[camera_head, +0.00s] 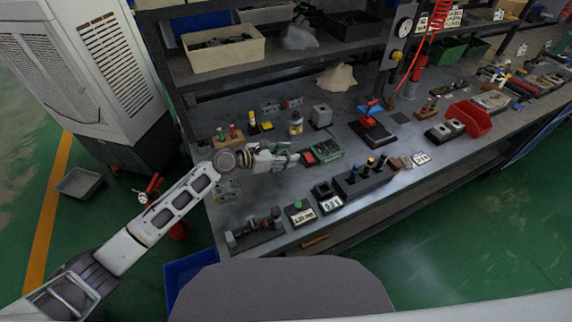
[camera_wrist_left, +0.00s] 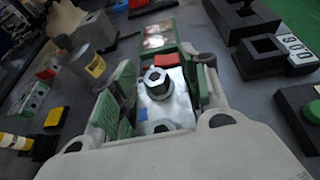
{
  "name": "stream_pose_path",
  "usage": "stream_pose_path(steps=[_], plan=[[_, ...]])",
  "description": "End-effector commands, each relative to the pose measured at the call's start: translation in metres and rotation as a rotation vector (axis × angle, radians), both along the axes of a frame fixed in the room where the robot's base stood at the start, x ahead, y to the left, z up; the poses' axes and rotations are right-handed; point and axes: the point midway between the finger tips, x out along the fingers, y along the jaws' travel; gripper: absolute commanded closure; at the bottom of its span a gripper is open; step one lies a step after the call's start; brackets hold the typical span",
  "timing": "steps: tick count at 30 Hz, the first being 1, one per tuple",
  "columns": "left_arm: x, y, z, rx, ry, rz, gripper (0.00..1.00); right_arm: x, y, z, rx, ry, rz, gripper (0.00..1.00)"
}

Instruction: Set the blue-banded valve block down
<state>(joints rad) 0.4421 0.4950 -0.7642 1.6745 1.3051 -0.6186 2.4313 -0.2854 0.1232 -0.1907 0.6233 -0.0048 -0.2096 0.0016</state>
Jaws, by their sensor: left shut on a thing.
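My left gripper (camera_head: 290,159) is over the bench beside a green-edged tray (camera_head: 329,149). In the left wrist view its two green-padded fingers (camera_wrist_left: 160,98) are shut on a silver metal block (camera_wrist_left: 170,108) with a hex fitting on top. A small blue patch shows on the block's left side, so I take it for the blue-banded valve block. The block's underside is hidden, and I cannot tell whether it touches the bench. A red patch (camera_wrist_left: 166,60) shows just beyond it, near the green tray (camera_wrist_left: 158,36). My right gripper is not in view.
A yellow-banded metal cylinder (camera_head: 296,126) and a grey block (camera_head: 321,116) stand behind the gripper. Black socket blocks (camera_head: 362,179) line the front edge. Small valve-like blocks (camera_head: 270,106) sit farther back. Bare bench (camera_head: 272,190) lies in front of the gripper.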

Motion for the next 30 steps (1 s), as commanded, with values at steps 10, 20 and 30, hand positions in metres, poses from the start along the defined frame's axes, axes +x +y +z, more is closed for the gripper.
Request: stream_pose_path(steps=[10,20,30], plan=[[0.000,0.000,-0.012,0.000,-0.002,-0.001,0.93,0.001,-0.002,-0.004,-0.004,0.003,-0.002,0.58],[0.001,0.000,-0.041,-0.002,-0.001,0.001,0.93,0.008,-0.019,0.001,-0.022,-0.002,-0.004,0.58],[0.000,0.000,-0.044,-0.001,-0.002,0.001,0.93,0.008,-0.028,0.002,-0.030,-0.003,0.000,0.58]])
